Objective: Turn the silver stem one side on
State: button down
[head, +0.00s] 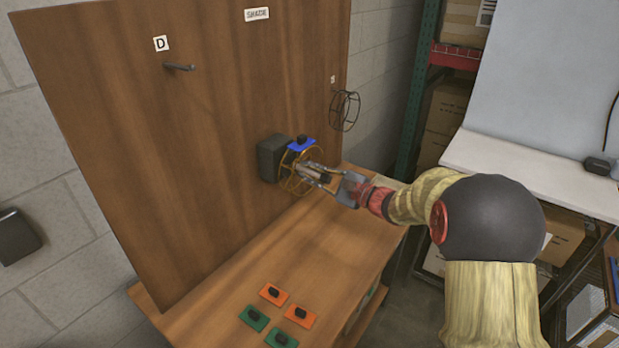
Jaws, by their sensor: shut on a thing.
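My gripper (313,174) reaches in from the right to a gold spoked ring (284,178) in front of a dark box (271,160) on the upright wooden board. Its fingers are closed at the middle of the ring. They seem to be shut on the silver stem there, which is mostly hidden by the fingers, so its turn cannot be told. A blue plate (294,147) with a black knob sits at the top of the ring.
A grey peg (180,67) sticks out of the board (120,130) below a "D" label. A black wire ring (345,110) hangs at the board's right edge. Orange plates (273,290) and green plates (249,314) with black knobs lie on the wooden bench (345,245).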

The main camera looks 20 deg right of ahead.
dwell(0.4)
jog(key=c, duration=1.7)
grip_release()
jog(key=shift+s, duration=0.1)
jog(key=v, duration=1.2)
jog(key=shift+d, duration=0.1)
